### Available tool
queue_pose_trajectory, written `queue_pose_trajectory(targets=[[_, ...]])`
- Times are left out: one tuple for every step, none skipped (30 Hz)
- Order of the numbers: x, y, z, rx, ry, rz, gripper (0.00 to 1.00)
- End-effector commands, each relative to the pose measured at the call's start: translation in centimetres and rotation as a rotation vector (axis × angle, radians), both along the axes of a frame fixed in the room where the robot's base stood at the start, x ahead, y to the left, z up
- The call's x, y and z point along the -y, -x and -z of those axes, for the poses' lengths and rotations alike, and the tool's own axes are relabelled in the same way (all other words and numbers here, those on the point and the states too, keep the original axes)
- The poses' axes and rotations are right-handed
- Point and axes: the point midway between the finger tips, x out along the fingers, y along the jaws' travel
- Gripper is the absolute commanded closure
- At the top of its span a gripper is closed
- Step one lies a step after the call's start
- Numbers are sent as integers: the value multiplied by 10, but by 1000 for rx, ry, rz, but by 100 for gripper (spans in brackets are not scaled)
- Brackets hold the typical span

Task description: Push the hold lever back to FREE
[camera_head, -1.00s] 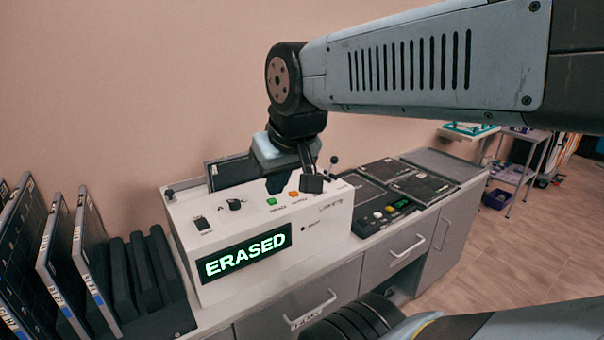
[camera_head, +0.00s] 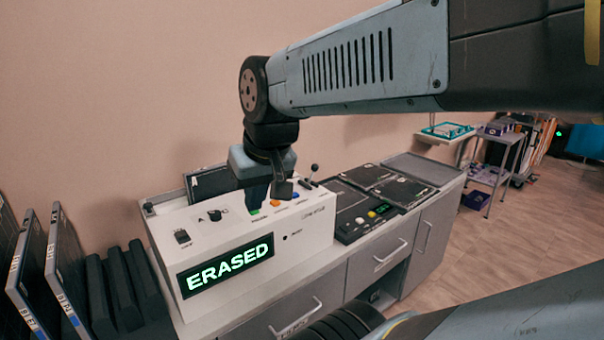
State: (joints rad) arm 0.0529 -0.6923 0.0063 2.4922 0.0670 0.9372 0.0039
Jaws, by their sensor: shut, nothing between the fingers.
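The white eraser box (camera_head: 316,228) stands on the counter, its front display (camera_head: 228,265) reading ERASED in green. A lever with a black ball knob (camera_head: 314,169) stands up from the right rear of the box top; it appears to be the hold lever. Its lettering is too small to read. My gripper (camera_head: 270,198) is shut and empty, pointing down over the rear of the box top. It is left of the lever, with a visible gap, behind the green button (camera_head: 254,213) and orange button (camera_head: 278,203). Whether the fingertips touch the top is unclear.
A blue button (camera_head: 294,196), a black rotary knob (camera_head: 214,214) and a black switch (camera_head: 182,237) are also on the box top. Upright plates (camera_head: 62,262) stand left. Open floor lies right.

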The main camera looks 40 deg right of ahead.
Motion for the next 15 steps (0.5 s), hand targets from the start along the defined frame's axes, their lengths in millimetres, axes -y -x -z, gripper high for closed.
queue_pose_trajectory(targets=[[1, -3, 6, -37, -25, 28, 100], [1, -4, 9, -60, -43, 45, 100], [1, -6, 14, -89, -69, 70, 100], [1, -8, 17, -113, -91, 88, 100], [2, -9, 20, -135, -110, 106, 100], [2, -11, 24, -164, -139, 130, 100], [2, -12, 27, -185, -161, 149, 100], [2, -14, 30, -206, -181, 166, 100], [3, -16, 34, -234, -211, 191, 100], [3, -17, 37, -254, -234, 208, 100], [3, -19, 40, -274, -256, 227, 100], [4, -21, 43, -300, -288, 251, 100], [4, -23, 45, -320, -312, 270, 100], [5, -25, 48, -337, -334, 288, 100], [5, -28, 51, -361, -367, 312, 100]])
